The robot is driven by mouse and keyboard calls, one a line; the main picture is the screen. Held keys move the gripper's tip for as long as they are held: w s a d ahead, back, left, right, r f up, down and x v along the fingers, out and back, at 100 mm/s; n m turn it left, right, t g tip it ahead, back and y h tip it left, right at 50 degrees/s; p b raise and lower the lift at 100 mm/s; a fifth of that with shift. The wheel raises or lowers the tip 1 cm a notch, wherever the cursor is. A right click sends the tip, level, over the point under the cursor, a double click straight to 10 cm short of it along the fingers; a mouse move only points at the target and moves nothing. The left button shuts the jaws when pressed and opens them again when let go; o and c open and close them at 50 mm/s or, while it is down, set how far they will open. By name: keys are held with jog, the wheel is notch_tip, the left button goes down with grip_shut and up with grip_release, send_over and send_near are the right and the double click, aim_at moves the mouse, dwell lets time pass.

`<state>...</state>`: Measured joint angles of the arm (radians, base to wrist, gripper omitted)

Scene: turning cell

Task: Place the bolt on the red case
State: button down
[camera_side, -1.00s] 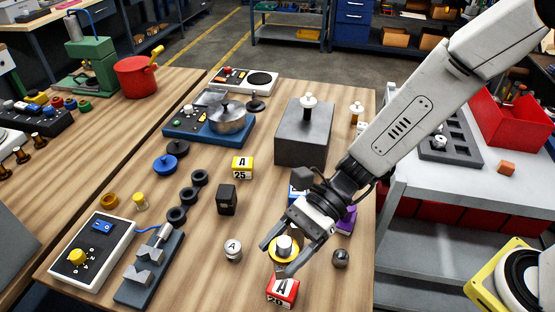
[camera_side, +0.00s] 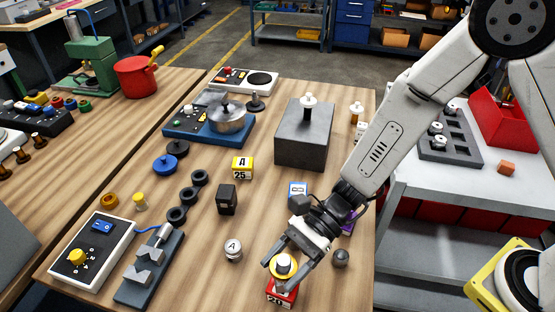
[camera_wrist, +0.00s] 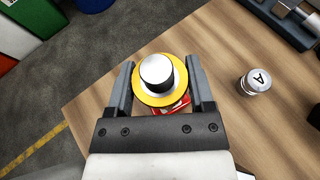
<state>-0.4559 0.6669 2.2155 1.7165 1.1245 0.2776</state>
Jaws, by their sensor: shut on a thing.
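The red case is a small red block with a white label, partly hidden by the bolt and the fingers. In the wrist view the bolt (camera_wrist: 157,72) sits between the two fingers (camera_wrist: 160,75), with a strip of the red case (camera_wrist: 179,106) showing below the flange. I cannot tell whether the bolt touches the case.
A white-topped piece marked A (camera_side: 233,249) stands left of my gripper, and a dark ball-like knob (camera_side: 340,258) close to its right. A blue-labelled block (camera_side: 298,193) is behind. The table's front and right edges are near. Wood between the black block (camera_side: 227,199) and my gripper is clear.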

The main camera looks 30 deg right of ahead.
jog(key=shift+f, duration=0.15)
grip_release()
dwell(0.4)
jog(key=v, duration=1.2)
dwell(0.7)
